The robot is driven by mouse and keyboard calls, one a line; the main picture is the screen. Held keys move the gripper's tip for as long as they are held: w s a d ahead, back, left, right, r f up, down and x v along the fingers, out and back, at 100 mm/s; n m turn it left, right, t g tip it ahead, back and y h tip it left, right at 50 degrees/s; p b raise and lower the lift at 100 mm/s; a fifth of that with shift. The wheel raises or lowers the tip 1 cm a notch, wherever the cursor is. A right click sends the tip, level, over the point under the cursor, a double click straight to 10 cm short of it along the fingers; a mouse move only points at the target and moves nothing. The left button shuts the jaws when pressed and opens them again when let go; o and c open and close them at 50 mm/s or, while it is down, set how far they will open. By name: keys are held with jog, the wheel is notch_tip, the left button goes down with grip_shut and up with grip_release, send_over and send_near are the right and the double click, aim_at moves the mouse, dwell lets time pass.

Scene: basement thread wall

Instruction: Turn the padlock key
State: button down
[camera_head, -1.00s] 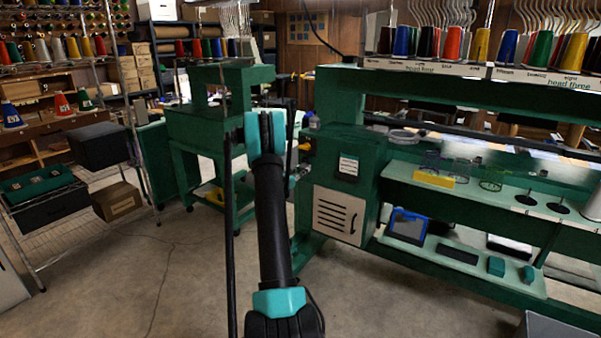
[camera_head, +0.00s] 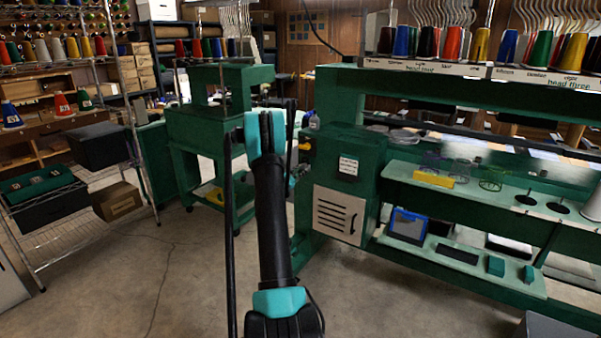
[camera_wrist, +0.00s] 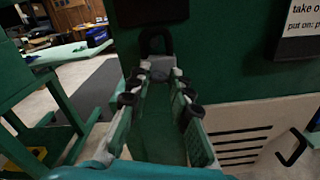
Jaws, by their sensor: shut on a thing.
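In the wrist view a dark padlock shackle (camera_wrist: 156,42) stands against the green machine wall, with the grey padlock body (camera_wrist: 162,63) below it. My gripper (camera_wrist: 161,76) reaches up to the lower end of the padlock, its two fingers drawn close together at the tips. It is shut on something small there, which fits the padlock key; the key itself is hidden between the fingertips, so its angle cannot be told. In the head view my arm hides the padlock and the gripper.
A vented cream panel (camera_wrist: 236,145) with a black handle and a paper sign (camera_wrist: 299,28) are right of the gripper. In the head view the green machine frame (camera_head: 345,150) stands right of my arm, a green stand (camera_head: 200,135) to the left. The concrete floor between is clear.

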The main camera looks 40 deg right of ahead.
jog(key=m, duration=1.2)
jog(key=shift+s+f+m, duration=0.15)
jog(key=shift+m, duration=0.25)
dwell(0.3)
jog(key=c, duration=1.4)
grip_release()
jog(key=shift+o, duration=0.2)
jog(key=shift+a, duration=0.1)
jog(key=v, duration=0.7)
jog(key=shift+s+a, duration=0.2)
jog(key=shift+a, duration=0.15)
